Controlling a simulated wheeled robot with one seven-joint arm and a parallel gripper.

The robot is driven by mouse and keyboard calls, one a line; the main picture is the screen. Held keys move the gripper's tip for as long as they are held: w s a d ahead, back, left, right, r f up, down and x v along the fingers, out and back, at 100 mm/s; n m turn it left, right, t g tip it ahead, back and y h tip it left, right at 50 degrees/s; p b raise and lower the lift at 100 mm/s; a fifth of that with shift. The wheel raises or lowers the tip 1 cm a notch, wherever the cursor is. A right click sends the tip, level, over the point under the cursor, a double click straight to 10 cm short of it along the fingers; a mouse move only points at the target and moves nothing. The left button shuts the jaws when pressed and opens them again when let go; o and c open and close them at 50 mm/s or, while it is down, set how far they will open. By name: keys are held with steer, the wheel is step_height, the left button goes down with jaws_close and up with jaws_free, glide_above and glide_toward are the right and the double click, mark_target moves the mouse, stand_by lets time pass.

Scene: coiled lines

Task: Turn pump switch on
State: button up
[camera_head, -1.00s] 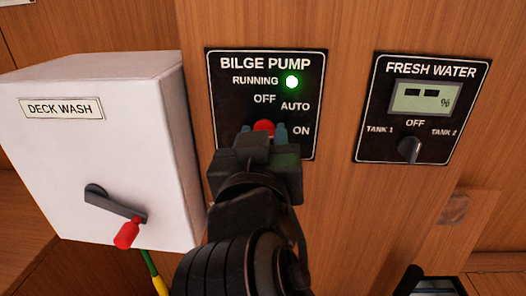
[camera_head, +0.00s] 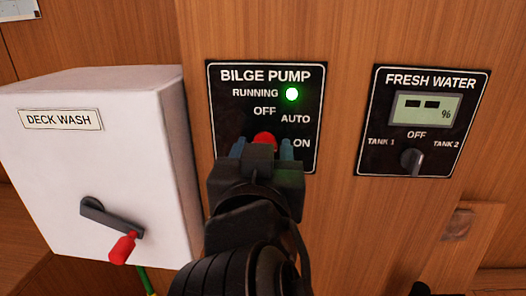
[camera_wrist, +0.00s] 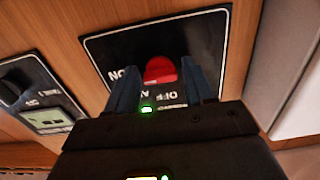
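The bilge pump panel (camera_head: 226,101) is a black plate with a lit green lamp (camera_head: 292,94) beside RUNNING and the labels OFF, AUTO and ON. Its red switch knob (camera_head: 265,138) is partly hidden by my gripper (camera_head: 263,149), so its pointing direction cannot be told. In the wrist view the knob (camera_wrist: 160,70) sits between the two blue fingers of my gripper (camera_wrist: 160,84). The fingers stand apart on either side of it, with narrow gaps showing. The panel (camera_wrist: 130,40) appears turned upside down there.
A white deck wash box (camera_head: 60,165) with a red-tipped lever (camera_head: 122,247) juts out at the left. A fresh water panel (camera_head: 380,135) with a display and a dark knob (camera_head: 412,160) is at the right. Bare wood wall lies between the panels.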

steer(key=shift+o, duration=1)
steer(key=s, duration=0.7)
steer(key=shift+s, duration=0.4)
steer(key=shift+a, duration=0.1)
steer(key=s+d+f+n+g+y+p, duration=0.1)
steer(key=s+d+f+n+y+p, duration=0.1)
steer(key=s+d+f, duration=0.5)
steer(key=s+d+f+n+g+y+p, duration=0.1)
steer(key=s+d+f+n+g+p, duration=0.15)
steer(key=d+f, duration=0.45)
steer(key=s+d+m+h+p, duration=0.1)
steer(key=s+d, duration=0.3)
steer(key=s, duration=0.6)
steer(key=s+d+m+h+p, duration=0.1)
steer(key=s+d+m+p, duration=0.2)
steer(key=s, duration=0.7)
steer(key=shift+s+d+r, duration=0.25)
steer(key=shift+d+r, duration=0.2)
steer(key=shift+d, duration=0.7)
